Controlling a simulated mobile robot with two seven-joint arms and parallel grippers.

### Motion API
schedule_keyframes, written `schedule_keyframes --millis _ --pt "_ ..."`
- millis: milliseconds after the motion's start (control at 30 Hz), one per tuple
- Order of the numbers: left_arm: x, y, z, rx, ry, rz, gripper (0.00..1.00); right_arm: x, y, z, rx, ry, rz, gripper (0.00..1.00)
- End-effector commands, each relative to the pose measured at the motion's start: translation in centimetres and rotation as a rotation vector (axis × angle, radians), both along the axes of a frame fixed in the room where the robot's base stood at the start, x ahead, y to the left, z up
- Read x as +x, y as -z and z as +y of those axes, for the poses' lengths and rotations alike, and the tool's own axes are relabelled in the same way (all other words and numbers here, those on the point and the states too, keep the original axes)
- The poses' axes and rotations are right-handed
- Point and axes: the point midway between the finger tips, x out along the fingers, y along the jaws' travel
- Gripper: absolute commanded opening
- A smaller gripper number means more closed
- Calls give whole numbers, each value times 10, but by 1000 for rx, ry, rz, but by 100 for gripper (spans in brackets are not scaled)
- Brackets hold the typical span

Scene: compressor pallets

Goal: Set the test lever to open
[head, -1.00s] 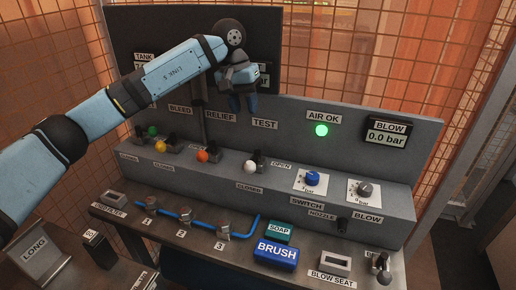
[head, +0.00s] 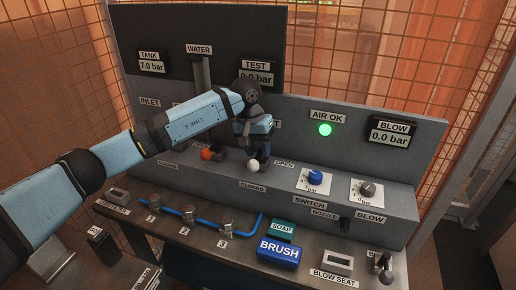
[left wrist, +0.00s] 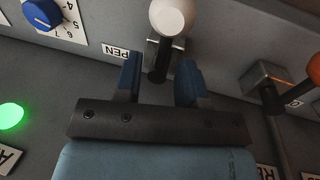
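The test lever (head: 253,164) has a white ball knob and stands on the sloped panel between the OPEN label (head: 284,163) and the CLOSED label (head: 252,185). In the left wrist view its white knob (left wrist: 172,17) is at the top centre, with its dark stem running down toward the gap between my fingers. My left gripper (head: 262,155) is over the lever. In the left wrist view the left gripper (left wrist: 160,85) has its two blue fingers apart, on either side of the stem, and not closed on it. My right gripper is not in view.
The orange-knobbed relief lever (head: 207,154) stands just left of the test lever and also shows in the left wrist view (left wrist: 315,68). A blue dial (head: 315,177) is to the right. The TEST display (head: 255,76) reads 0.0 bar. Soap and brush blocks sit on the bench below.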

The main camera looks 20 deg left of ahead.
Motion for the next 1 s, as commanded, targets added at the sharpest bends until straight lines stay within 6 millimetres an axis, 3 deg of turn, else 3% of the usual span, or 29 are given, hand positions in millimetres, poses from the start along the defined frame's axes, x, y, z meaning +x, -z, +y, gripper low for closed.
schedule_keyframes --millis 133,300,667,1000 --pt "0 0 0 0 0 0 35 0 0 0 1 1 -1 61" --pt "0 0 0 0 0 0 0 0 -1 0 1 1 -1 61" --pt "0 0 0 1 -36 0 0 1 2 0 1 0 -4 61" --pt "0 2 -2 1 -252 -3 0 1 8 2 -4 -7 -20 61"
